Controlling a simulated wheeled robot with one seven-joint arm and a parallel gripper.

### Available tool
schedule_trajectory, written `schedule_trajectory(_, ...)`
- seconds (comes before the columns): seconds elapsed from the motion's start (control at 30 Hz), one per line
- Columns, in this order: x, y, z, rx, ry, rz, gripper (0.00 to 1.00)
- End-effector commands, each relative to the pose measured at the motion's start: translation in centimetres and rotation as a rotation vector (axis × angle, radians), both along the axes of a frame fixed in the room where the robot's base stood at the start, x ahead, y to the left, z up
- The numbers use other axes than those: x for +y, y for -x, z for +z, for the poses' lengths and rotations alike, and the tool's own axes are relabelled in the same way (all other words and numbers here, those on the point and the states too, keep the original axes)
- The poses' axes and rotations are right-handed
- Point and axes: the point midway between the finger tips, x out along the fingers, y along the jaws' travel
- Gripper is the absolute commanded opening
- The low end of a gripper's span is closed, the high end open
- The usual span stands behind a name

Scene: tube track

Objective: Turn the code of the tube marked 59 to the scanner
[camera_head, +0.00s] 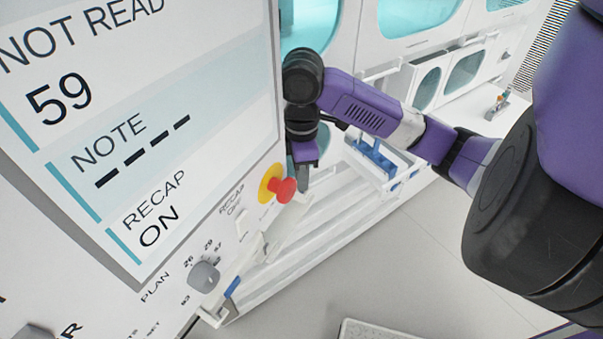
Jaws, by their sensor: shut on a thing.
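My gripper (302,177) points down at the end of my purple arm, just behind the red button on the panel. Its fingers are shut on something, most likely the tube. The tube itself is hidden or too small to make out, and neither its number nor its code can be seen. The large screen (150,120) at the left reads "NOT READ", "59", a dashed "NOTE" line and "RECAP ON". I cannot pick out the scanner's reading window.
A red button on a yellow base (278,186) and a grey plan knob (204,276) stick out from the white panel. A blue rack (372,158) stands behind my arm. A small holder (498,104) is on the right counter.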

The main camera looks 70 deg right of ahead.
Motion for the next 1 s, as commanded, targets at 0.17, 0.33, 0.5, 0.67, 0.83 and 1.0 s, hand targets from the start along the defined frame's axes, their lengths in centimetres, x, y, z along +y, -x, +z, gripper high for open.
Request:
schedule_trajectory(0.17, 0.04, 0.02, 0.32, 0.000, -0.002, -0.109, 0.00)
schedule_trajectory(0.33, 0.02, 0.00, 0.17, 0.000, -0.001, -0.180, 0.00)
schedule_trajectory(0.5, -0.02, 0.00, 0.04, 0.000, 0.000, -0.192, 0.00)
schedule_trajectory(0.67, -0.02, -0.01, 0.04, 0.000, 0.000, -0.192, 0.00)
schedule_trajectory(0.83, 0.01, -0.02, 0.27, 0.000, -0.001, -0.245, 0.00)
schedule_trajectory(1.0, -0.03, -0.01, 0.03, 0.000, 0.000, -0.298, 0.00)
